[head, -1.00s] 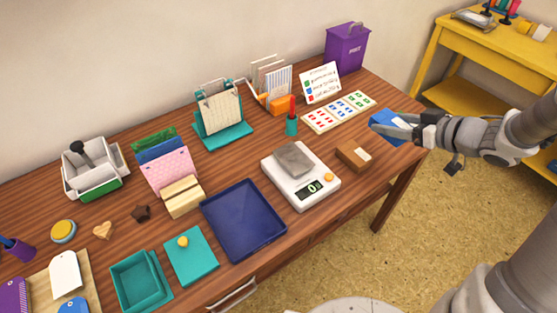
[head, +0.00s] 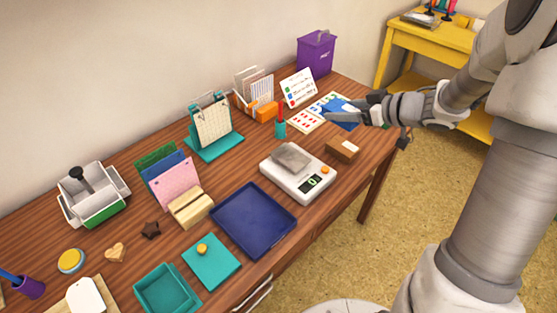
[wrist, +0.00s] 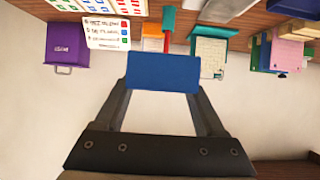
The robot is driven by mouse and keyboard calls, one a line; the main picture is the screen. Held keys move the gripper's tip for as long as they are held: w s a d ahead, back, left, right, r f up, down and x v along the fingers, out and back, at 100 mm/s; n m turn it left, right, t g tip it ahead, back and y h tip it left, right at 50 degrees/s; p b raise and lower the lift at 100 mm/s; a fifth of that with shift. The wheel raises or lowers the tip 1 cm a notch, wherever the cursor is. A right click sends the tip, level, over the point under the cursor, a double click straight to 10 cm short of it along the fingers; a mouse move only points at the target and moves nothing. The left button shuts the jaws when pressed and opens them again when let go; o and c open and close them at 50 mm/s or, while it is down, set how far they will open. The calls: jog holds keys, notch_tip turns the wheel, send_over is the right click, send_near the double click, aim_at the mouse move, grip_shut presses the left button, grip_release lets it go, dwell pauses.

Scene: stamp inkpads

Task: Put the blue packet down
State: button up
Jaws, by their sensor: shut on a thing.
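The blue packet (head: 346,104) is held in my gripper (head: 357,118), over or in front of the stamp sheets (head: 304,121) near the right end of the wooden desk (head: 375,88). In the wrist view the blue packet (wrist: 163,72) spans the two fingertips of my gripper (wrist: 163,92), which is shut on it. It appears raised off the desk, but the exact gap cannot be told. The white scale (head: 318,187) bears a grey slab (head: 292,157). The packet and gripper hide part of the stamp sheets.
Nearby stand the list card (head: 298,88), a purple post box (head: 317,52), an orange letter holder (head: 262,111) and a teal cup with a red pen (head: 280,128). A brown packet (head: 342,149) lies beside the scale. A blue tray (head: 253,220) lies left of it.

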jog(key=shift+s+a+r, duration=0.1)
jog(key=shift+a, duration=0.25)
jog(key=b, duration=0.6)
send_over(290, 156)
notch_tip(290, 156, down, 7)
jog(key=shift+s+f, duration=0.1)
jog(key=shift+f+b, duration=1.4)
jog(key=shift+f, duration=0.5)
jog(key=shift+f, duration=0.1)
